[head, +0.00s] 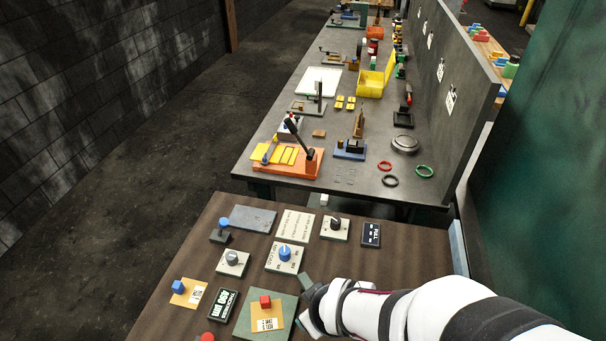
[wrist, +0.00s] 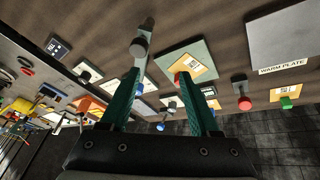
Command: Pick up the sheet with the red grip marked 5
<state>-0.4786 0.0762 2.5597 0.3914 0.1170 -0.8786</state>
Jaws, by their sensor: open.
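The sheet with the red grip (head: 265,301) is a small orange card with a white printed label and a red block on it. It lies on a grey-green plate (head: 244,321) at the front of the brown table. Its number is too small to read. In the wrist view the red grip (wrist: 178,79) shows beside the right finger, partly hidden by it, with the orange card behind. My gripper (head: 307,301) is just right of the plate in the head view. In the wrist view my gripper (wrist: 160,78) has its green fingers apart, with nothing held between them.
An orange sheet with a blue grip (head: 178,286) lies to the left, and one with a green grip (wrist: 286,102) shows in the wrist view. A red knob (head: 207,337), a dark label block (head: 222,304) and dial plates (head: 285,256) stand nearby. A warm plate (wrist: 290,32) is at upper right.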

